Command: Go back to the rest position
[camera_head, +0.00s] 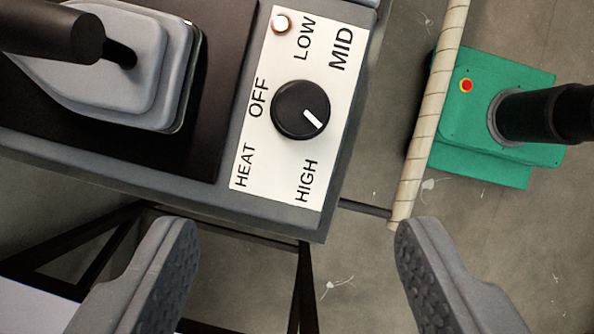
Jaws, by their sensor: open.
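My gripper (297,240) is open and empty, with its two grey fingers spread wide at the bottom of the view. The gap between the fingers shows floor and dark frame bars. The fingers appear below the front edge of a control panel (242,170) and hold nothing. The panel has a round black knob (300,110). The knob's white mark points to the lower right, between the MID and HIGH labels.
A grey iron (110,62) with a dark handle rests on a dark plate (215,130) at the upper left. A small pale lamp (281,23) is on the panel. A tan bar (428,120) runs along the right. Grey floor (360,270) shows below.

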